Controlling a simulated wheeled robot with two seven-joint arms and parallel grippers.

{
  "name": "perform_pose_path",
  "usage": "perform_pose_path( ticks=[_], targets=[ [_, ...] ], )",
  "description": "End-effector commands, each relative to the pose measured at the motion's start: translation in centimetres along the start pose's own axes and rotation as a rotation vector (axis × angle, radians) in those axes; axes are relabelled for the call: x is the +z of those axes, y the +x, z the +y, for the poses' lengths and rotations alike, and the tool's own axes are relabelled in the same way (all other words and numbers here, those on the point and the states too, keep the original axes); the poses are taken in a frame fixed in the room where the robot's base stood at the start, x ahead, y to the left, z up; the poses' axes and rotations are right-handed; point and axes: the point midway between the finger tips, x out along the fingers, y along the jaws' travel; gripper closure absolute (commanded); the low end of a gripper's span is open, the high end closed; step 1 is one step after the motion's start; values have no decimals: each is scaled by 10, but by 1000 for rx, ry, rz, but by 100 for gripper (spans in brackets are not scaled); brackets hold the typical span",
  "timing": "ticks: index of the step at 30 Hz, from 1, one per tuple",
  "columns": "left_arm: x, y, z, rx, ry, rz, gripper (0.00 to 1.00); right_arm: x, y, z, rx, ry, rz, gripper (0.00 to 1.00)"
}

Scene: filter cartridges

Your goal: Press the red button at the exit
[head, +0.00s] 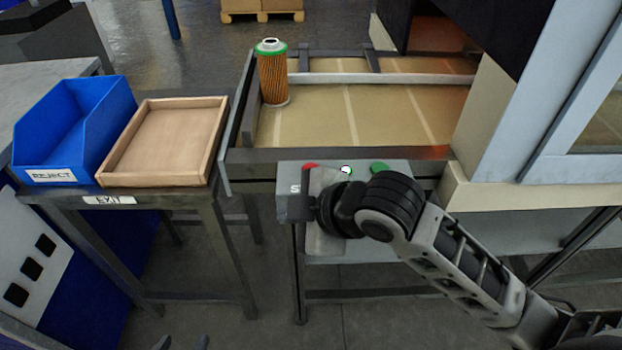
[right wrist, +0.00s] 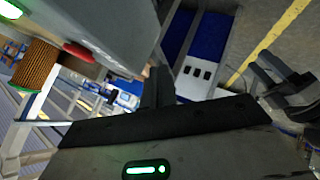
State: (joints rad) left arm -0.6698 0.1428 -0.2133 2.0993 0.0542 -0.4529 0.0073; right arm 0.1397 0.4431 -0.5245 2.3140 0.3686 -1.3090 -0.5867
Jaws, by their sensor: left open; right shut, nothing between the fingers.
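The red button (head: 310,166) sits on the top left of a grey control box (head: 288,205) at the front of the conveyor, partly hidden by my right gripper. In the right wrist view the red button (right wrist: 80,53) shows at upper left, apart from the finger in the picture. My right gripper (head: 311,198) is shut and empty in front of the box; its dark fingers (right wrist: 158,85) show in the right wrist view. I cannot tell its exact distance from the button. Only the fingertips of my left gripper (head: 184,342) show at the bottom edge, open.
A green button (head: 379,167) is on the box's right. An orange filter cartridge (head: 272,75) stands upright on the conveyor (head: 400,115) at its left end. A blue REJECT bin (head: 45,130) and an empty wooden tray (head: 160,183) rest on the table marked EXIT.

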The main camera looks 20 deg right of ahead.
Motion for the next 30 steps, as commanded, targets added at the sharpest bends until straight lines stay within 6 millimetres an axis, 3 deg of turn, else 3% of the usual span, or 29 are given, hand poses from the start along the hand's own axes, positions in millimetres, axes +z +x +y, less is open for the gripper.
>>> perform_pose_path(
  ticks=[6, 13, 19, 30],
  targets=[
    [-1, -1, 2, 5, -4, 9, 48, -32, -20, 53, 1, -630, -12, 100],
    [0, 0, 2, 6, -5, 9, 48, -30, -51, 111, -19, -1162, -125, 100],
    [0, 0, 2, 8, -6, 12, 48, -22, -73, 139, -45, -1355, -197, 100],
    [-1, 0, 3, 8, -7, 13, 48, -22, -77, 144, -52, -1390, -207, 100]
  ],
)
